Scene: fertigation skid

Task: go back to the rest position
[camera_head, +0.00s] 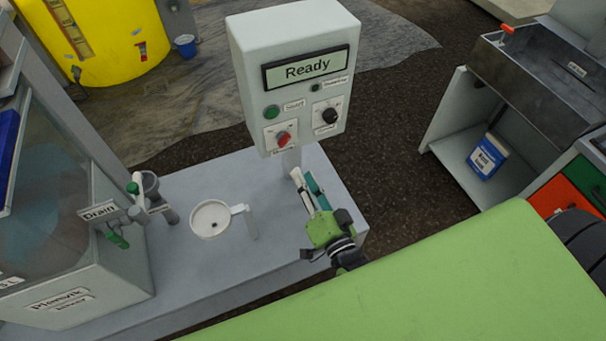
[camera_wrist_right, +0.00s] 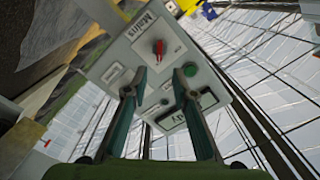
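My right gripper (camera_head: 305,174) is above the grey bench, just below and in front of the white control box (camera_head: 245,60). Its teal fingers are apart with nothing between them, and in the right wrist view the gripper (camera_wrist_right: 160,72) points toward the control box (camera_wrist_right: 125,45). The box's display (camera_head: 306,68) reads "Ready". A red knob (camera_head: 284,138), a green button (camera_head: 272,112) and a black knob (camera_head: 330,116) are on its front. The fingertips look apart from the red knob (camera_wrist_right: 158,47). My left gripper is not in view.
The grey bench (camera_head: 185,265) carries a round white dish (camera_head: 210,219) on a bracket and a tank (camera_head: 75,290) with a green-handled drain valve (camera_head: 117,239). A metal sink unit (camera_head: 530,85) is at right, with a blue-and-white container (camera_head: 488,156) below. Dark floor lies between.

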